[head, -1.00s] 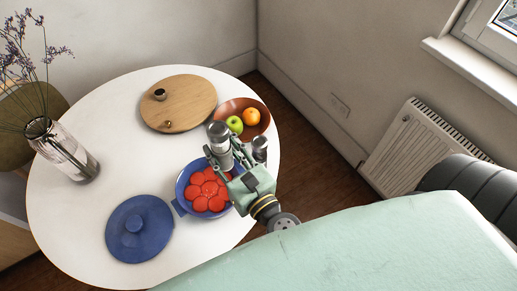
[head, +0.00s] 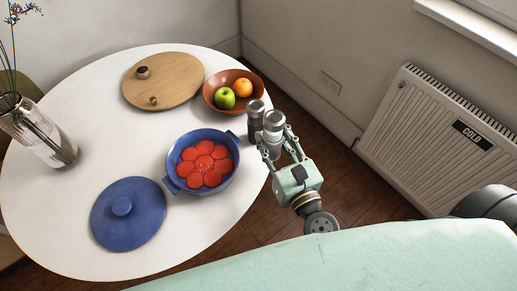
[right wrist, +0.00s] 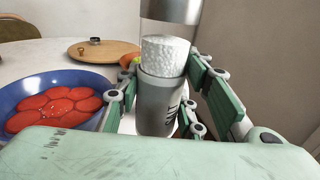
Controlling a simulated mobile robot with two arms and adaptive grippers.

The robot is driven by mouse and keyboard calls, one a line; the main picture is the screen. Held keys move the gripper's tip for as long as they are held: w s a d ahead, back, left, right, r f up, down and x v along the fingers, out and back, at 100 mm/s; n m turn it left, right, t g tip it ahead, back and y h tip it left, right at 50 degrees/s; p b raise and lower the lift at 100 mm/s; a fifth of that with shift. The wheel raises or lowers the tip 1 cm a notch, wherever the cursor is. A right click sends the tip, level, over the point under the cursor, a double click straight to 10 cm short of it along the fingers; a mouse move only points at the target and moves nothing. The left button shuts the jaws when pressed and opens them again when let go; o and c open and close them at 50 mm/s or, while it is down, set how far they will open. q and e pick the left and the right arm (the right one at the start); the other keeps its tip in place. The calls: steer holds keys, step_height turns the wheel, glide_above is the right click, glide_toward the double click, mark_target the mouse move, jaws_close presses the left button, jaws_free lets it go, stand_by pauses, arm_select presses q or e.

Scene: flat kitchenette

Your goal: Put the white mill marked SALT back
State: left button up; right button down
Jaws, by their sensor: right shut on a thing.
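The white mill marked SALT (head: 273,124) is upright in my right gripper (head: 277,150), at the table's right edge. In the right wrist view, the mill (right wrist: 160,105) shows a silvery top, white grains inside and partly visible lettering, with green fingers on both sides. My right gripper is shut on it. A darker mill (head: 254,122) with a silvery top stands close to its left in the head view. I cannot tell whether the salt mill's base touches the table; the fingers hide it. My left gripper is not in view.
A blue pot (head: 174,155) with red slices is left of the mills, its blue lid (head: 128,214) nearer me. A fruit bowl (head: 211,100) and round wooden board (head: 175,75) stand behind. A glass vase (head: 40,132) is at left. White table (head: 90,110) is bare between them.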

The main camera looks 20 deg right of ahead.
steer(key=a+f, duration=0.1)
steer(key=w+a+f+b, duration=0.1)
steer(key=f, duration=0.1)
steer(key=w+a+f+b, duration=0.1)
steer(key=f, duration=0.1)
steer(key=shift+w+f, duration=0.2)
steer(key=shift+w, duration=0.05)
steer(key=shift+f, duration=0.5)
steer(key=shift+f+b, duration=0.2)
steer(key=shift+b, duration=0.1)
steer(key=c, duration=1.2)
jaws_free()
steer(key=shift+r, duration=0.1)
